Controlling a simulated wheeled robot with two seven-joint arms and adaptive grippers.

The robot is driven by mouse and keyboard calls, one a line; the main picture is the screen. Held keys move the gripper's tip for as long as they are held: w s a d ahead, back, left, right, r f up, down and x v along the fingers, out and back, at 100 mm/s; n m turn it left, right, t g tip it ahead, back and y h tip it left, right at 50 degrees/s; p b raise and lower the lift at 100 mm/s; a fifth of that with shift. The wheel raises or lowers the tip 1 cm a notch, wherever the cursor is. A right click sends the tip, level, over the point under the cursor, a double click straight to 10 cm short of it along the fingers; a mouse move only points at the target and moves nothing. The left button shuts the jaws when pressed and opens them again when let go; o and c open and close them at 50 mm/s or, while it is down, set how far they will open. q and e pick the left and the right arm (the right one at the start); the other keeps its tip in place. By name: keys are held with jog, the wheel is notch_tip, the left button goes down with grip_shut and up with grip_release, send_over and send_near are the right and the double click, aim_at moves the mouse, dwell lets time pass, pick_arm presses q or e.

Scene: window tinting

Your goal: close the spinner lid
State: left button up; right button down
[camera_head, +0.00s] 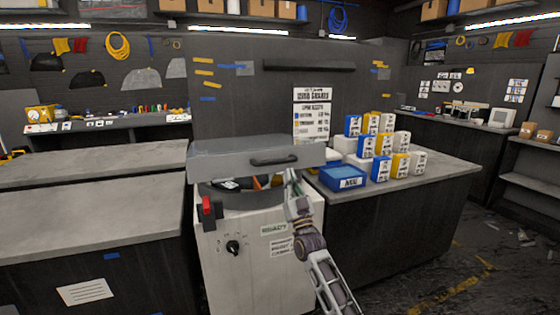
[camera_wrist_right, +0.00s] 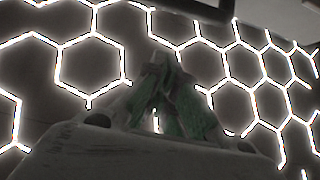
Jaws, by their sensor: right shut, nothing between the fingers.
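The spinner is a white cabinet (camera_head: 250,262) with a dark round drum (camera_head: 212,195) in its top. Several items show inside the drum, one of them orange. The grey spinner lid (camera_head: 225,159) hangs above the drum, partly open, with a gap under its front edge. A dark handle (camera_head: 274,160) is on its front. My right gripper (camera_head: 291,178) is at the front right of the drum, just below the lid's edge and the handle; I cannot tell whether it touches the lid. In the right wrist view its greenish fingers (camera_wrist_right: 160,68) are together and empty. My left gripper is out of view.
A grey counter (camera_head: 440,168) to the right holds a blue bin (camera_head: 343,178) and several blue, yellow and white boxes. A grey worktop (camera_head: 90,215) adjoins the spinner on the left. A red switch (camera_head: 208,207) and a black knob (camera_head: 233,247) are on the cabinet front.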

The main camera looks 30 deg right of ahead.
aim_at(281, 160)
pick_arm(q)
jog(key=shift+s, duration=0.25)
pick_arm(e)
jog(key=shift+s+r, duration=0.25)
jog(key=shift+w+r, duration=0.1)
jog(key=shift+r, duration=0.05)
jog(key=shift+x, duration=4.85)
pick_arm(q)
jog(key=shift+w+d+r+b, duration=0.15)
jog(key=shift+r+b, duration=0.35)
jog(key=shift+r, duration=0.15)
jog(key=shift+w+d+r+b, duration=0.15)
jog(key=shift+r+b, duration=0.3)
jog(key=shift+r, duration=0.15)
pick_arm(e)
jog(key=shift+w+d+f, duration=0.1)
jog(key=shift+w+f, duration=0.15)
jog(key=shift+f, duration=0.35)
jog(key=shift+w+d+f, duration=0.1)
jog(key=shift+w+f, duration=0.15)
jog(key=shift+f, duration=0.35)
jog(key=shift+w+d+f, duration=0.1)
jog(key=shift+w+f, duration=0.15)
jog(key=shift+f, duration=0.3)
jog(key=shift+f, duration=0.1)
